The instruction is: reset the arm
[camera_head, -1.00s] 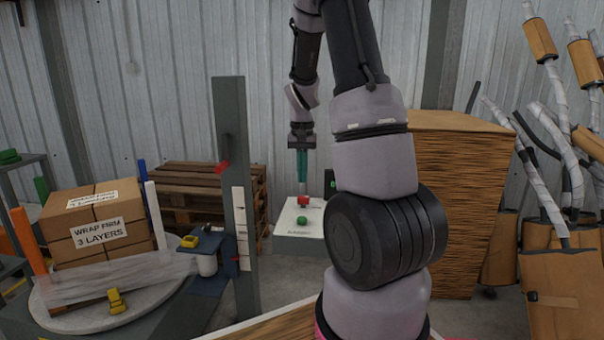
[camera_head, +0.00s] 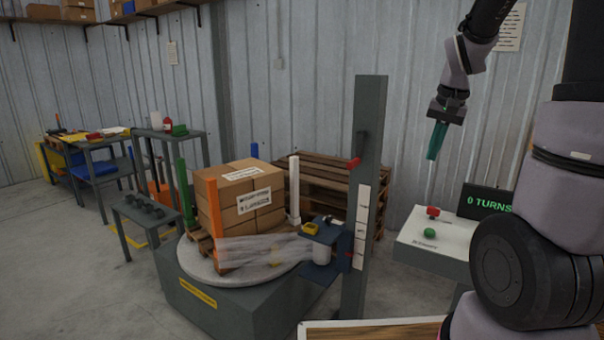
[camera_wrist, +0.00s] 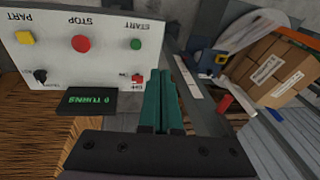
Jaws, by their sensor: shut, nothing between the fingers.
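My gripper (camera_head: 437,143) hangs from my arm at the right of the head view, with its teal fingers pointing down and slightly tilted. The fingers are shut and empty; in the wrist view they lie side by side (camera_wrist: 163,105). The wrist view shows the panel upside down, with a red stop button (camera_wrist: 81,43), a green start button (camera_wrist: 135,44) and a yellow button (camera_wrist: 25,38).
A dark display (camera_head: 488,204) reads "0 TURNS". A grey post (camera_head: 368,150) stands left of the panel. Further left, a turntable (camera_head: 197,264) bears boxes (camera_head: 236,193) and clear film (camera_head: 262,248). Wooden pallets (camera_head: 316,170) stand behind. Open floor lies at the left.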

